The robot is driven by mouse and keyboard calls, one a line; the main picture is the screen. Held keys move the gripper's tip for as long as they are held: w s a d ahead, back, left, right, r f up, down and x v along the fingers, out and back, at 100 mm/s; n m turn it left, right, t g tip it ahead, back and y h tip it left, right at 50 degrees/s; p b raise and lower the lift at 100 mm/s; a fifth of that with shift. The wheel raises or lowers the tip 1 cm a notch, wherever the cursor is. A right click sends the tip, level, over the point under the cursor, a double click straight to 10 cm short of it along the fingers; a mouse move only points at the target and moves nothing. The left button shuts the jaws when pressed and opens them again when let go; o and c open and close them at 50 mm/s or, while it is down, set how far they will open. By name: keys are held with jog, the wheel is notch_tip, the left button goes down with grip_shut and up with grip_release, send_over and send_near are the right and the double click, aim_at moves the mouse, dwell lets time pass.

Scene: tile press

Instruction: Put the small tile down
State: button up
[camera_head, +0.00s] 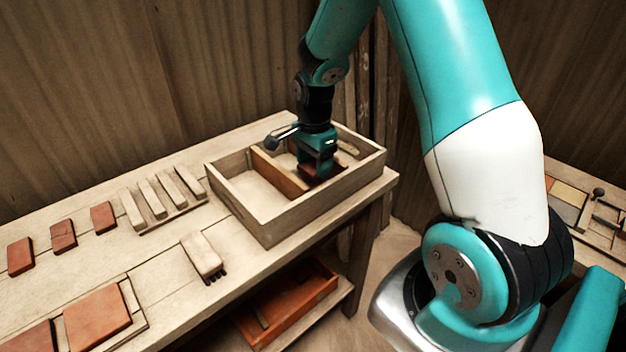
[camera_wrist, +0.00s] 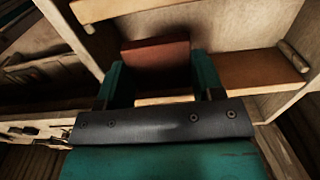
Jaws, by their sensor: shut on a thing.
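My gripper (camera_head: 317,168) points down inside the right-hand part of a divided wooden box (camera_head: 268,232) on the workbench. In the wrist view its two teal fingers (camera_wrist: 158,76) are shut on a small red-brown tile (camera_wrist: 155,52), one finger at each side. The head view mostly hides the tile behind the gripper. I cannot tell whether the tile touches the box floor. A reddish-brown divider (camera_head: 272,172) stands just left of the gripper. The box's left compartment (camera_head: 250,194) is empty.
Three small red tiles (camera_head: 63,236), a rack of wooden strips (camera_head: 163,199) and a brush (camera_head: 203,256) lie left of the box. Larger tiles (camera_head: 97,315) are at the front left. An orange tray (camera_head: 288,305) sits on the lower shelf. The box walls surround my gripper closely.

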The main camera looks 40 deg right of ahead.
jog(key=shift+f, duration=3)
jog(key=shift+f, duration=0.15)
jog(key=o, duration=0.9)
jog(key=shift+o, duration=0.2)
